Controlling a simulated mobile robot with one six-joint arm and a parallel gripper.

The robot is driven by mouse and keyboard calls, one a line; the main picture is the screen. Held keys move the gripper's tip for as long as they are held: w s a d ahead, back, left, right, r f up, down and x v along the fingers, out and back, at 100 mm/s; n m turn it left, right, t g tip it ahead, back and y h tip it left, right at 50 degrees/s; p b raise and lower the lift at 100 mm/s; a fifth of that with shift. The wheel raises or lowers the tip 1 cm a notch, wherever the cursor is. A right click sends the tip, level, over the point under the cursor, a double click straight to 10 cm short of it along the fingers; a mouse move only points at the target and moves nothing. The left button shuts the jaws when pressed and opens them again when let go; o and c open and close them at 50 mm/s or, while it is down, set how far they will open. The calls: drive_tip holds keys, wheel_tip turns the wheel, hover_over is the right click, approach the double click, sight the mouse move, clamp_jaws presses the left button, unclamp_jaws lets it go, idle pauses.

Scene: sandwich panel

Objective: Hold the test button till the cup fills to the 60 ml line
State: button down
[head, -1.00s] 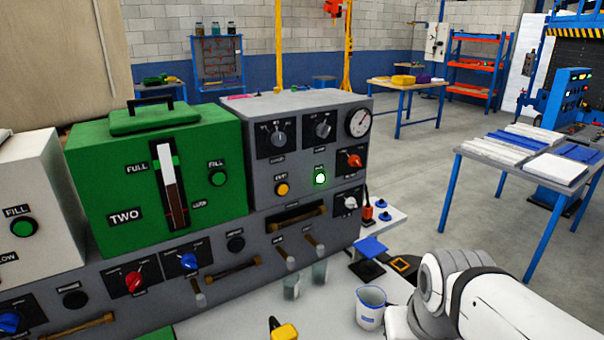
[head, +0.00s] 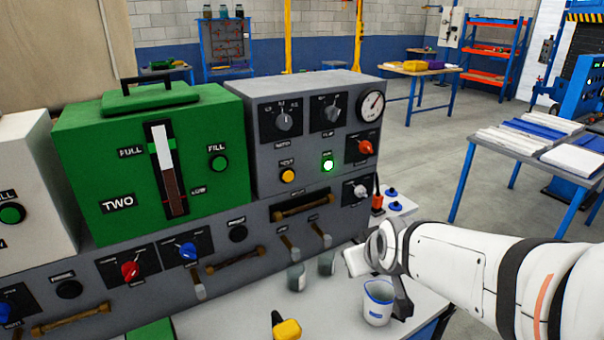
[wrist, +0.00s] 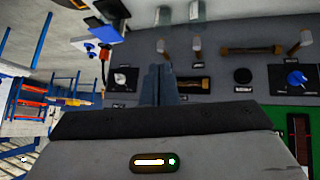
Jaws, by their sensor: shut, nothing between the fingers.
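A round yellow button (head: 288,175) is on the front of the grey upper panel, beside a lit green button (head: 327,165). Its small label is hard to read. Two clear cups, a left one (head: 297,277) and a right one (head: 327,263), stand on the counter below two spouts. Their fill and marks are too small to read. They also show at the top of the wrist view, one of them here (wrist: 196,9). My gripper (wrist: 157,78) is shut and empty, its fingers pointing at the panel. In the head view it is right of the cups, well apart from the yellow button.
A white jug with a blue rim (head: 378,303) stands on the counter beside my arm. The green unit (head: 110,160) with its gauge fills the left. Knobs, levers and brown handles project from the lower panel.

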sight(288, 176)
drive_tip(key=w+a+n+t+h+b, duration=0.2)
drive_tip(key=w+a+n+t+b, duration=0.1)
drive_tip(key=w+t, duration=0.4)
drive_tip(key=w+a+r+n+t+h+b, duration=0.1)
drive_tip(key=w+a+n+t+h+b, duration=0.1)
drive_tip(key=w+a+n+t, duration=0.3)
drive_tip(key=shift+w+a+r+n+t+b, duration=0.3)
drive_tip(key=shift+w+a+t+b, duration=0.1)
drive_tip(key=shift+w+a+t, duration=1.3)
drive_tip(key=shift+w+d+g, duration=0.15)
drive_tip(key=shift+w+g, duration=0.05)
drive_tip(key=shift+g, duration=0.1)
drive_tip(key=shift+w+a+p, duration=0.25)
drive_tip(key=shift+w+a, duration=0.55)
drive_tip(key=shift+w, duration=0.4)
drive_tip(key=shift+w+a+p, duration=0.25)
drive_tip(key=shift+w+a, duration=0.6)
drive_tip(key=shift+w, duration=0.4)
drive_tip(key=shift+w+a+p, duration=0.25)
drive_tip(key=shift+w+a, duration=0.55)
drive_tip(key=shift+w, duration=0.4)
drive_tip(key=shift+w+a+f, duration=0.1)
drive_tip(key=shift+f, duration=0.05)
